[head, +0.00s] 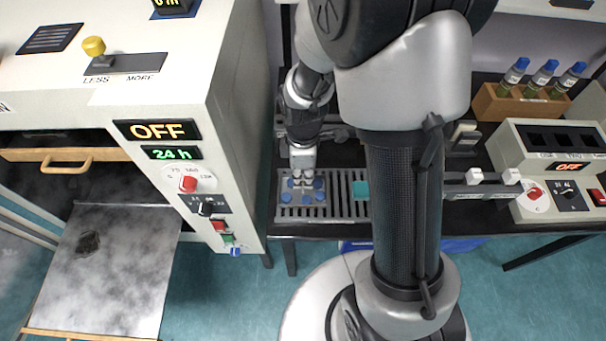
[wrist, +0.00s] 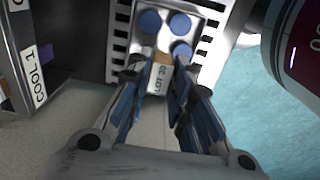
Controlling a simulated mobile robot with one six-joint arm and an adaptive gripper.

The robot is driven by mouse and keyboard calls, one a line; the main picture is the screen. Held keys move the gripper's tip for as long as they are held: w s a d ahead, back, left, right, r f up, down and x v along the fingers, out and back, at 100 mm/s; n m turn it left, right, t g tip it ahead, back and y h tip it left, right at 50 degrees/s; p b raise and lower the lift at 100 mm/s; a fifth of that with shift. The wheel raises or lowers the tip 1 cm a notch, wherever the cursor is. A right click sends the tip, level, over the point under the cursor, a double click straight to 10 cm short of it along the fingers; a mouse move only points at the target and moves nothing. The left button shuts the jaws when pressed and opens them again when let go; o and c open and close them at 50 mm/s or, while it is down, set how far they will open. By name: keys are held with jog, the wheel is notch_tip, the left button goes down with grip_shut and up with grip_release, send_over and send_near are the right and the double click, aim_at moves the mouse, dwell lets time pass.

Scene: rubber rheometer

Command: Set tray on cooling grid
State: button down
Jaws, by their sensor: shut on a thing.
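The tray (head: 303,196) is a small pale plate with several blue discs, over the left part of the cooling grid (head: 345,207), a grey slotted rack near the table's front edge. My gripper (head: 302,178) points down at the tray. In the wrist view, my gripper (wrist: 164,62) is shut on the near end of the tray (wrist: 196,22), by a tag reading LOT 30. The slots of the cooling grid (wrist: 122,40) show on both sides of the tray. I cannot tell whether the tray rests on the grid or hangs just above it.
A large oven (head: 215,110) reading OFF stands at left, with its lower door (head: 120,260) open. A wooden rack of blue-capped bottles (head: 520,105) and a heater block (head: 550,140) stand further right.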

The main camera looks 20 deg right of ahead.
jog(key=shift+f, duration=0.1)
jog(key=c, duration=1.4)
grip_release()
jog(key=shift+c, duration=0.2)
jog(key=s+r+m+t+p, duration=0.1)
jog(key=s+r+m+p, duration=0.15)
jog(key=r, duration=0.95)
jog(key=s+r+m+t+p, duration=0.15)
jog(key=s+r+m, duration=0.25)
jog(key=r, duration=0.7)
jog(key=s+r+m+t, duration=0.2)
jog(key=s+r+m, duration=0.3)
jog(key=s+m, duration=0.3)
jog(key=shift+s+d+r, duration=0.2)
jog(key=shift+s+d, duration=0.25)
